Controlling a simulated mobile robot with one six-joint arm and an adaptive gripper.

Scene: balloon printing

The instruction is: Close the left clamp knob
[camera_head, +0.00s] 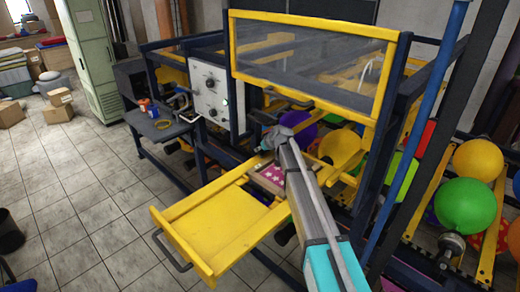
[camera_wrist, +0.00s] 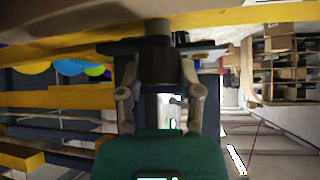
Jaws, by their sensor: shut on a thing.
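My gripper (camera_head: 276,137) is at the yellow frame of the printing machine, below the clear-windowed hood, with the arm reaching in from the lower right. In the wrist view my gripper (camera_wrist: 160,68) has its two fingers on either side of a dark, round-looking piece (camera_wrist: 158,47), which looks like the clamp knob, just below a yellow bar (camera_wrist: 250,18). The fingers are shut on it. In the head view the knob is hidden behind my gripper. I cannot tell how far the knob is turned. A pink star-patterned plate (camera_head: 272,177) lies beside the arm.
A yellow tray (camera_head: 215,235) with a dark handle sticks out at the front. The framed hood window (camera_head: 312,62) is above my gripper. A white control panel (camera_head: 208,92) stands at the left, and several coloured balloons (camera_head: 465,205) at the right. The tiled floor at left is mostly clear.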

